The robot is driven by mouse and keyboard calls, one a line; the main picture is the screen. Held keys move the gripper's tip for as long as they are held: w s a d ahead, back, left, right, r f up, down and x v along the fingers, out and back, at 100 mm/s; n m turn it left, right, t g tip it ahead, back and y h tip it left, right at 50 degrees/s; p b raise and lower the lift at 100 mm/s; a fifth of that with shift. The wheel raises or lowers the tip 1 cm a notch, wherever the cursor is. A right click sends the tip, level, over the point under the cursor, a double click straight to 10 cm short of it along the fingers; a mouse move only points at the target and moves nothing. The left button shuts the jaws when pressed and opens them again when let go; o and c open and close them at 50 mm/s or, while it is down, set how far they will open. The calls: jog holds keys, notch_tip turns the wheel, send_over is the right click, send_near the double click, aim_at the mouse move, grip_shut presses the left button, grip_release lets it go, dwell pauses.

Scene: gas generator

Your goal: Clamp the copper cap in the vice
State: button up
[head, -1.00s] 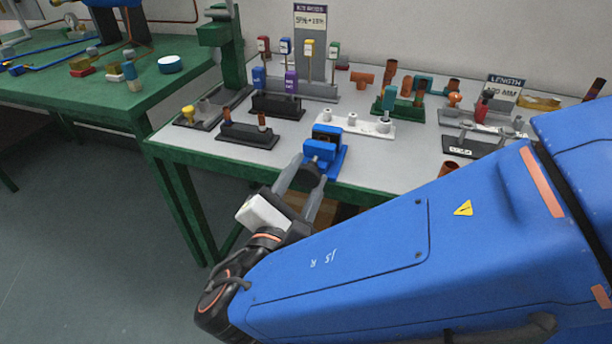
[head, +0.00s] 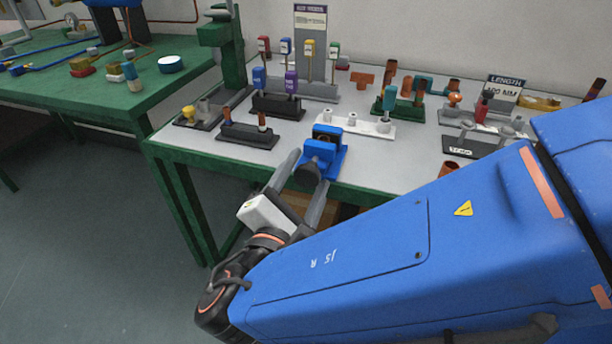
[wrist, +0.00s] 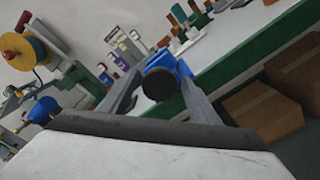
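The blue vice (head: 335,150) stands at the front edge of the grey-topped bench. Its dark round handle end (wrist: 158,84) faces my gripper. My gripper (head: 309,170) is at the front of the vice, with one finger on either side of that handle end. In the wrist view the fingers are spread, with a gap on the left of the handle end; contact on the right cannot be told. Something dark shows between the vice jaws, but I cannot tell whether it is the copper cap. No copper cap can be picked out with certainty.
Behind the vice stands a white rack (head: 355,124) with pegs. A black holder (head: 248,135) with copper pieces is to its left. Several copper fittings stand farther back. Cardboard boxes (wrist: 262,113) lie below the bench edge.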

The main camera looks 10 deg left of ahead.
jog(key=s+a, duration=0.1)
jog(key=s, duration=1.6)
jog(key=shift+s+a, duration=0.2)
dwell(0.3)
